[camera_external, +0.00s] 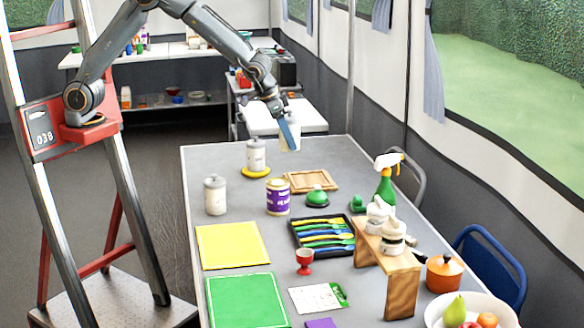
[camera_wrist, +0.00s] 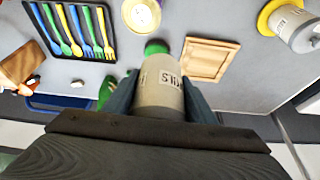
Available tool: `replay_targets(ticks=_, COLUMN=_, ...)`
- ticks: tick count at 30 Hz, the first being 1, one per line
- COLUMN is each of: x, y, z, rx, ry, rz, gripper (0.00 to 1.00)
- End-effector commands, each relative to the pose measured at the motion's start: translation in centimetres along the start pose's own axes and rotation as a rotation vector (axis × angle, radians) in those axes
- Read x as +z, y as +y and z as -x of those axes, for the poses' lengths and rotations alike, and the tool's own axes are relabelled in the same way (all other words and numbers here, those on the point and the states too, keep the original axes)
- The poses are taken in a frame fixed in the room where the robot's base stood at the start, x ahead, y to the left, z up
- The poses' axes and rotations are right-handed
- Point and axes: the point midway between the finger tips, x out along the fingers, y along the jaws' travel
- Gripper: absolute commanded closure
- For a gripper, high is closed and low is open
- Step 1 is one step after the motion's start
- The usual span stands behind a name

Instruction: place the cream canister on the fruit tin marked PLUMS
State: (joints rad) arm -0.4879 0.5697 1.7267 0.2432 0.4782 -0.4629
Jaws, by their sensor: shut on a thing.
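My gripper (camera_external: 287,133) is shut on a cream canister (camera_external: 289,138), held above the far end of the table. In the wrist view the canister (camera_wrist: 158,88) sits between my two fingers, with dark lettering only partly legible. A purple and white tin (camera_external: 278,198) stands upright on the table, nearer the camera and below the gripper's height; its lettering is too small to read surely. Its round top appears to show at the upper edge of the wrist view (camera_wrist: 141,14). Nothing visible stands on the tin. The canister is apart from it.
Another canister (camera_external: 257,156) stands on a yellow disc and one more (camera_external: 215,196) stands left of the tin. A wooden tray (camera_external: 300,191), green-lidded thing (camera_external: 317,197) and cutlery tray (camera_external: 298,241) lie close by. A spray bottle (camera_external: 385,185) stands right.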

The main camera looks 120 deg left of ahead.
Motion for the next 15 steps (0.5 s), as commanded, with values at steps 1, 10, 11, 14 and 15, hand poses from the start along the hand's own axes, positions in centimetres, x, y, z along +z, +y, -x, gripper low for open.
replay_targets(ticks=1, x=0.9, y=1.4, z=1.2, rx=0.011, ry=0.0, rz=-0.023, gripper=0.74)
replay_targets(ticks=10, x=4.0, y=4.7, z=2.5, rx=0.035, ry=-0.002, rz=-0.078, gripper=0.74)
replay_targets(ticks=11, x=4.3, y=4.7, z=2.1, rx=0.035, ry=-0.003, rz=-0.079, gripper=0.74)
replay_targets(ticks=14, x=5.1, y=4.7, z=0.4, rx=0.035, ry=-0.005, rz=-0.08, gripper=0.74)
replay_targets(ticks=15, x=5.3, y=4.7, z=-0.3, rx=0.035, ry=-0.004, rz=-0.078, gripper=0.74)
